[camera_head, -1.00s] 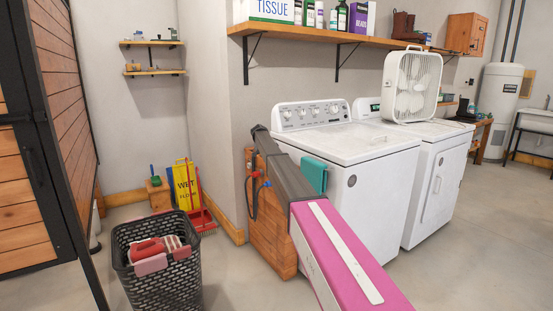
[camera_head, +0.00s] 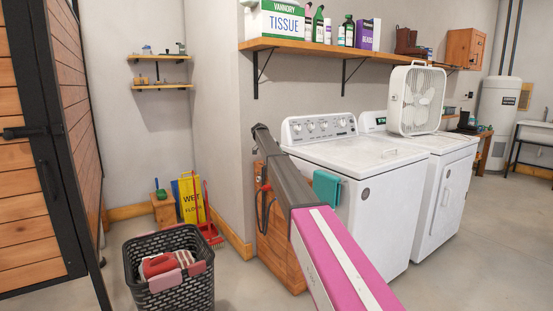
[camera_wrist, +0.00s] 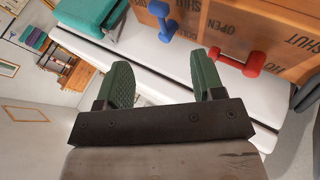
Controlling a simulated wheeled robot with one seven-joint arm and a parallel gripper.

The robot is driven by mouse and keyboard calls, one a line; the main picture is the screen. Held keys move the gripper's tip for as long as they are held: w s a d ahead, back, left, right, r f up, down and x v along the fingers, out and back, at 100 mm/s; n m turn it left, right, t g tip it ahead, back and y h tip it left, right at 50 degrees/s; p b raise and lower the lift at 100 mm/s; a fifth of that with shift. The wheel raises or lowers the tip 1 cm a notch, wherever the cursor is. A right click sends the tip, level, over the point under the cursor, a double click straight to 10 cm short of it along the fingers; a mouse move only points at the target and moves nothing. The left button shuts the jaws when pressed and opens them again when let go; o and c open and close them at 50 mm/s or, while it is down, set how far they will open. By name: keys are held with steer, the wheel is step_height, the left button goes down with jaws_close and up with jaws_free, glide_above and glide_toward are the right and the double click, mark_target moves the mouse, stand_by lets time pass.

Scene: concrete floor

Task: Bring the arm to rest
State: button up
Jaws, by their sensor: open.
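My arm (camera_head: 335,253) reaches from the lower right of the head view toward the wall beside the washer, with a magenta link near and a grey part beyond. My gripper (camera_wrist: 163,63) shows in the wrist view, its two green padded fingers apart with nothing between them. Beyond the fingers are wooden panels (camera_wrist: 235,20) lettered OPEN and SHUT, with a blue handle (camera_wrist: 161,20) and a red handle (camera_wrist: 236,62). The fingertips appear clear of both handles. In the head view my gripper cannot be made out.
A white washer (camera_head: 378,215) stands close beside my arm, with a teal item (camera_head: 326,187) at its near side. A box fan (camera_head: 415,100) sits on the dryer. A dark basket (camera_head: 170,290) stands on the floor at lower left. A wooden shelf (camera_head: 330,52) hangs above.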

steer(key=shift+s, duration=0.1)
steer(key=s+d+f+n+t+y, duration=0.1)
steer(key=s+d+f+n+y, duration=0.15)
steer(key=s+f, duration=1.25)
steer(key=s+d+f+n+t+y, duration=0.1)
steer(key=s+d+f+n, duration=0.25)
steer(key=s+f, duration=1.1)
steer(key=s+f+n+y, duration=0.2)
steer(key=s, duration=1.6)
steer(key=s+f+n+t+y, duration=0.1)
steer(key=s+f+n, duration=0.1)
steer(key=s, duration=1.6)
steer(key=shift+a+f+n+t+y, duration=0.15)
steer(key=shift+a+n+t+y, duration=0.2)
steer(key=shift+n, duration=0.25)
steer(key=shift+s, duration=0.1)
